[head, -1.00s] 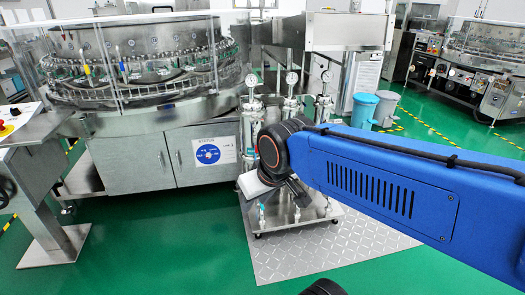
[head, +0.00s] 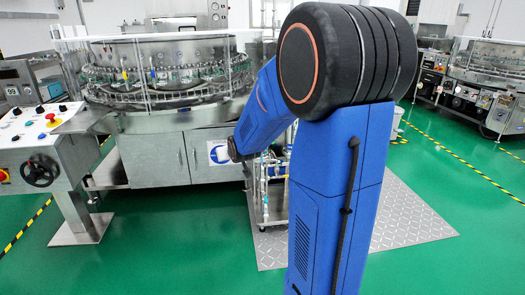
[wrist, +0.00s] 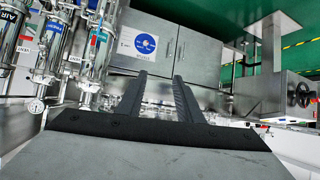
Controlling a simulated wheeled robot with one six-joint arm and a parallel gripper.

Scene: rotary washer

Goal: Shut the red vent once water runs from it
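My gripper (wrist: 161,76) is open in the wrist view, its two dark fingers apart with nothing between them. Steel filter housings (wrist: 55,45) with clear tubes stand at the left of that view, which is turned over, apart from my fingers. A small red part (wrist: 94,41) shows on the housing nearest the fingers; I cannot tell whether it is the vent. No running water can be made out. In the head view my arm hides most of the filter stand (head: 268,190), and the gripper's fingers cannot be made out there.
A rotary washer (head: 160,85) with clear guards stands behind, on a steel cabinet (head: 160,158). A control console (head: 40,140) with a black handwheel is at the left. A checkered floor plate (head: 410,225) lies under the stand. Green floor (head: 150,255) is clear in front.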

